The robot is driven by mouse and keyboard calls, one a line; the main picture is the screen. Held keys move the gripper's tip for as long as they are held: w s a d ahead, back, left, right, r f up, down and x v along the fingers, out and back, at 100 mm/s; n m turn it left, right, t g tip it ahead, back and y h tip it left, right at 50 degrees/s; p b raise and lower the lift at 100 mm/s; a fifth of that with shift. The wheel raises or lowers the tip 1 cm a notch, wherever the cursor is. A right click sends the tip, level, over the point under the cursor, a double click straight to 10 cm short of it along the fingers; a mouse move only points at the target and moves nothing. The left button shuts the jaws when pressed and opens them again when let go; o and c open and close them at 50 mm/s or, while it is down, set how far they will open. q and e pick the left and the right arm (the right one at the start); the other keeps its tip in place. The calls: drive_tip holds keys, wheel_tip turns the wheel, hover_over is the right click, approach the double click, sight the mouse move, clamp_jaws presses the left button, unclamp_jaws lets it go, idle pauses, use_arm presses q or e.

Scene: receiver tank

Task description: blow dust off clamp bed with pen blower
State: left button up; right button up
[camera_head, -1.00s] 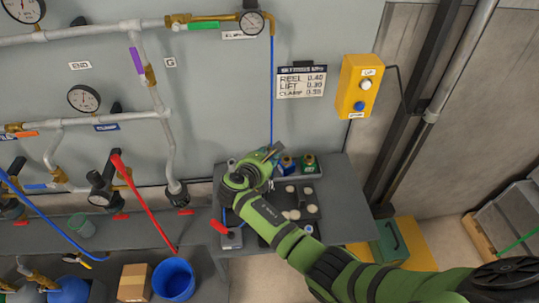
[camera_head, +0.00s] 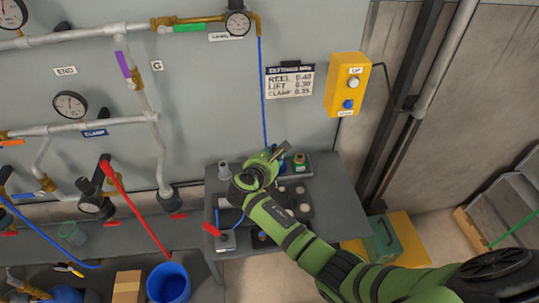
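My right arm reaches in from the lower right, and its green and black gripper (camera_head: 279,153) is over the back of a small grey side table (camera_head: 345,215). The fingers are small and partly hidden by the wrist, so I cannot tell their opening or whether they hold anything. A thin blue hose (camera_head: 263,95) hangs from the pipe above and ends behind the gripper. No pen blower can be made out. A small grey device with a red handle (camera_head: 213,230) sits at the table's front left; I cannot tell whether it is the clamp bed. My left gripper is not in view.
A dark tray with pale discs (camera_head: 300,190) and a brass-topped fitting (camera_head: 299,160) are beside the gripper. A yellow button box (camera_head: 346,92) and a settings sign (camera_head: 290,81) are on the wall. A blue bucket (camera_head: 169,284) stands lower left. The table's right side is clear.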

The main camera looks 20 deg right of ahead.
drive_tip(key=shift+s+d, duration=1.75)
drive_tip(key=shift+d, duration=2.2)
drive_tip(key=shift+s+a, duration=0.95)
drive_tip(key=shift+s, duration=2.45)
drive_tip(key=a+r+p, duration=0.2)
drive_tip(key=a, duration=0.4)
drive_tip(key=w+a+r+p, duration=0.1)
drive_tip(key=a+r+p, duration=0.1)
drive_tip(key=a, duration=0.4)
drive_tip(key=shift+w+a+p, duration=0.15)
drive_tip(key=shift+w+p, duration=0.1)
drive_tip(key=shift+p, duration=0.5)
